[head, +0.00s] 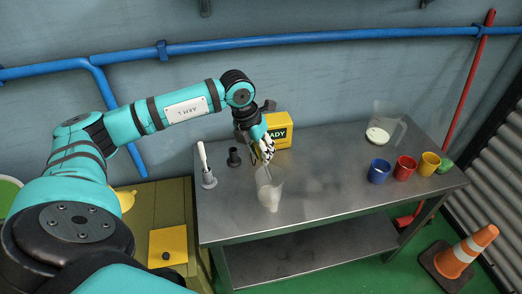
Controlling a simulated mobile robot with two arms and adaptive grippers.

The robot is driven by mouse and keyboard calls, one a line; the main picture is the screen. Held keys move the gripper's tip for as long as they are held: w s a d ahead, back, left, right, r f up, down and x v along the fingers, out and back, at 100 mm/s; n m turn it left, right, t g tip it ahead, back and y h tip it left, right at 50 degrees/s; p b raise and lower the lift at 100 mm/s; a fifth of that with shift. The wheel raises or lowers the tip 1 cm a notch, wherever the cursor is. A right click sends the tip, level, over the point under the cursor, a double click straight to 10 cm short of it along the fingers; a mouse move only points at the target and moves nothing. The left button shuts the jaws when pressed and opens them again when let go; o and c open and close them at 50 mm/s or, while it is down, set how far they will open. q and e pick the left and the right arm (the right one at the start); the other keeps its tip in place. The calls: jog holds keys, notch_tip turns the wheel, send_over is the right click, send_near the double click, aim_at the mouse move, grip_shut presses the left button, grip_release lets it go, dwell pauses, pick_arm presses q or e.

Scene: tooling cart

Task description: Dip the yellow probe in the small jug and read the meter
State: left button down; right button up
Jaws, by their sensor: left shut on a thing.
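The small jug (270,195) is translucent and stands upright near the front edge of the steel cart top. My left gripper (266,152) is above its mouth, shut on a thin probe, taken as the yellow one; its colour is hard to make out. The probe's thin shaft (268,173) points down at the jug's mouth; I cannot tell how deep its tip is. The meter (279,131) is a yellow box behind the gripper, its dark display partly hidden and showing letters ending in "ADY". My right gripper is not in view.
A white probe (202,157) stands in a grey holder; a black holder (234,157) beside it looks empty. A larger jug (388,118) with white contents is at the back right. Blue (379,172), red (405,167) and yellow (429,164) cups stand at right. The middle is clear.

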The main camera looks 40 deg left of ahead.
pick_arm(q)
jog(key=b+x, duration=0.1)
jog(key=x, duration=0.1)
jog(key=b+x, duration=0.2)
jog(key=s+a+b+x, duration=0.1)
jog(key=x, duration=0.1)
jog(key=shift+d+f+b, duration=0.1)
jog(key=shift+f+b, duration=0.2)
jog(key=shift+b, duration=0.05)
jog(key=shift+b+x, duration=0.8)
jog(key=shift+x, duration=0.2)
jog(key=shift+s, duration=0.2)
dwell(1.0)
jog(key=shift+r, duration=0.1)
